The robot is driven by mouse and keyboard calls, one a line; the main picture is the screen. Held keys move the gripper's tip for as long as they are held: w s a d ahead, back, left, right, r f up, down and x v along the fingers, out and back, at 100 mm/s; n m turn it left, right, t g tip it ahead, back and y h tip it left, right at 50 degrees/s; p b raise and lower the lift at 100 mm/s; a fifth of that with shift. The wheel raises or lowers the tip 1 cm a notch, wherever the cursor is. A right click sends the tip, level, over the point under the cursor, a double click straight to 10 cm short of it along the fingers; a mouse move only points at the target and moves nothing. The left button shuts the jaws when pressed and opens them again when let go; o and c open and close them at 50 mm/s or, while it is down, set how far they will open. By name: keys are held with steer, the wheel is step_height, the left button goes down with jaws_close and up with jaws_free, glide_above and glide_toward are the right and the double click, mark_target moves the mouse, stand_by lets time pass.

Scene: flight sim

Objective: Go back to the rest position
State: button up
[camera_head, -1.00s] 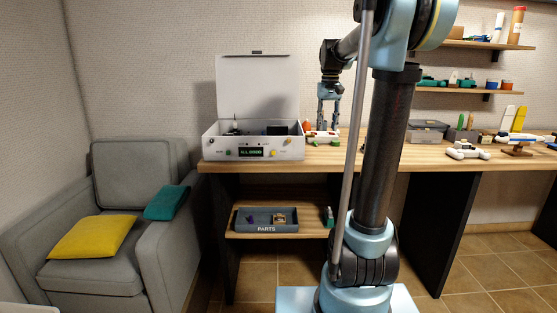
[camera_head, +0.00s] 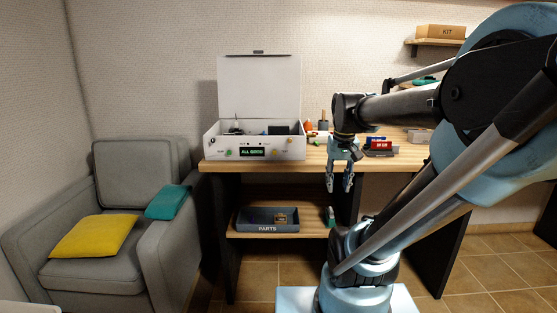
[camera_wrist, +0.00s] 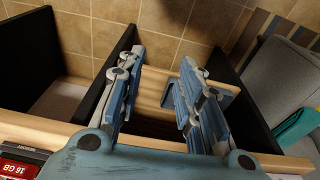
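My gripper (camera_head: 339,188) hangs pointing down in front of the workbench's front edge, right of the white box. Its two fingers are apart with nothing between them. In the wrist view my gripper (camera_wrist: 160,85) also shows spread, empty fingers, with the bench's wooden edge and lower shelf below. My arm reaches across the right half of the head view and hides much of the bench there.
A white open-lidded box (camera_head: 222,141) stands on the wooden workbench (camera_head: 312,163). A grey parts tray (camera_head: 267,229) sits on the lower shelf. A grey armchair (camera_head: 110,263) with yellow and teal cushions is at left. A red card (camera_head: 380,146) lies near the arm.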

steer(key=s+f, duration=0.9)
steer(key=f, duration=0.2)
steer(key=shift+s+f+t, duration=0.15)
steer(key=shift+f+t, duration=0.1)
steer(key=shift+t, duration=0.05)
